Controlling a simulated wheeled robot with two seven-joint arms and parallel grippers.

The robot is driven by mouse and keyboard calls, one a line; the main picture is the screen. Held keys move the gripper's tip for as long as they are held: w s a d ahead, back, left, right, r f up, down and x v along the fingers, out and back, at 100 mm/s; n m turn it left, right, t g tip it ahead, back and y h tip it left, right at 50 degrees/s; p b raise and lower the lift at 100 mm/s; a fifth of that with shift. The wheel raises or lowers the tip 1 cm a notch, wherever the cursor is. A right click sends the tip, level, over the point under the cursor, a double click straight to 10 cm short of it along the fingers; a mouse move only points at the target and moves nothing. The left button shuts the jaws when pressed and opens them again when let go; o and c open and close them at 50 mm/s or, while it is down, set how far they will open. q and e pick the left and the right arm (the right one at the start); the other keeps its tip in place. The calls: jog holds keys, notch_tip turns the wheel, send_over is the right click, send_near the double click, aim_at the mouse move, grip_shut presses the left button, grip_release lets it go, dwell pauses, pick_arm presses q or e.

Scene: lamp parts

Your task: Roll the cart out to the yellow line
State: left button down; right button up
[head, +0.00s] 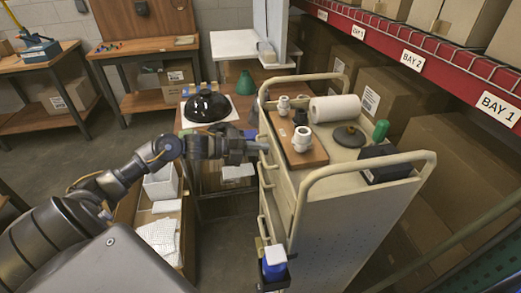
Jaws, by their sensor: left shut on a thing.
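The cart (342,217) is cream, with tube handles at its far and near ends and drawer pulls on its left side. It stands right of centre in the head view. My left gripper (259,149) reaches in from the left and is shut on the cart's side near the top drawer pull. The jaws partly hide the exact spot they hold. My right gripper is not in view. I cannot make out a yellow line on the floor.
The cart top carries a paper roll (335,108), white fittings on a brown board (313,157), and a black box (385,164). Racking with a red beam (440,63) and cartons stands close on the right. A bench with a black dome (207,106) stands behind my arm.

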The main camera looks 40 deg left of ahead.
pick_arm(q)
jog(key=shift+s+a, duration=0.3)
jog(key=shift+a, duration=0.1)
jog(key=c, duration=1.6)
grip_release()
jog(key=shift+w+a+f, duration=0.1)
jog(key=shift+a, duration=0.05)
jog(key=shift+c, duration=0.2)
jog(key=b+v, duration=0.2)
jog(key=v, duration=0.8)
jog(key=shift+s+a, duration=0.2)
jog(key=shift+s, duration=0.15)
